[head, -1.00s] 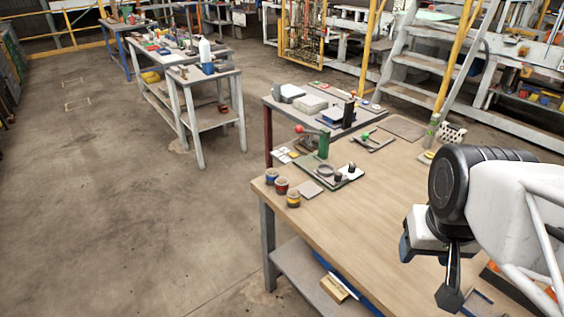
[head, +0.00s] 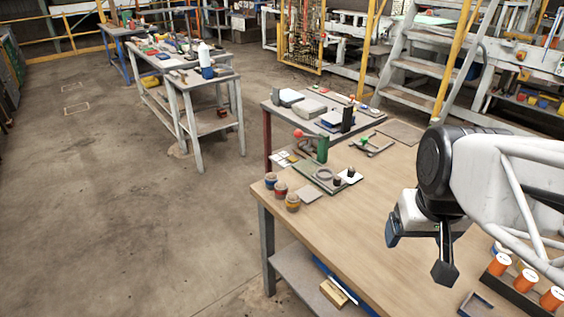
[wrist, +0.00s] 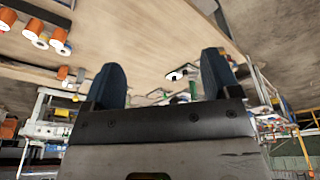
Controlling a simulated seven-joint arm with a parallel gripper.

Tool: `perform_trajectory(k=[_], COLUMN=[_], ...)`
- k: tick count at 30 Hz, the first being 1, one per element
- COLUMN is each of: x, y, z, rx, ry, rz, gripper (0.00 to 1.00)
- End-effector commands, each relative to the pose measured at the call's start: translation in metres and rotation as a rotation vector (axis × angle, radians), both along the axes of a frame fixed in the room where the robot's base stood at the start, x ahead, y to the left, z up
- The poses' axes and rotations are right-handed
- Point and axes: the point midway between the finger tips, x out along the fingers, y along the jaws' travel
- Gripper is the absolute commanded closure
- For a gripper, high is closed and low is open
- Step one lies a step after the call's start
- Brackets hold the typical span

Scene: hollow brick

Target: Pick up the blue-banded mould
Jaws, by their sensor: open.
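The blue-banded mould (head: 270,180) is a small cup at the left corner of the wooden table, the farthest of a short row. A red-banded mould (head: 281,189) and a yellow-banded mould (head: 292,202) stand beside it. My gripper is over the right part of the table in the head view, well to the right of the moulds and apart from them. In the wrist view my gripper (wrist: 164,76) shows two blue fingers spread apart with nothing between them. I cannot make out the blue-banded mould in the wrist view.
Orange cylinders in a dark rack (head: 525,285) stand at the right, near a small dark tray (head: 476,305). A flat grey piece (head: 308,192) and a board with a ring (head: 323,174) lie close to the moulds. The wooden tabletop (head: 365,225) between them and my arm is clear.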

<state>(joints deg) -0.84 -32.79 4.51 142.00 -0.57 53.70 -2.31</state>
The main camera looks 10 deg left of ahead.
Motion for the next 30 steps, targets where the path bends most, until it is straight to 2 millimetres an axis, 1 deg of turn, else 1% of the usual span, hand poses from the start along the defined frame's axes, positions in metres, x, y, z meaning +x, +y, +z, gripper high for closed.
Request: perform_trajectory(k=[1, 8, 14, 23, 30], x=[0.010, 0.062, 0.108, 0.178, 0.233], y=[0.003, 0.017, 0.032, 0.060, 0.087], z=[0.001, 0.010, 0.012, 0.006, -0.005], rx=[-0.003, -0.020, -0.034, -0.054, -0.069], ry=[0.007, 0.027, 0.043, 0.068, 0.086], rz=[0.020, 0.135, 0.237, 0.390, 0.513], gripper=[0.18, 0.18, 0.18, 0.18, 0.18])
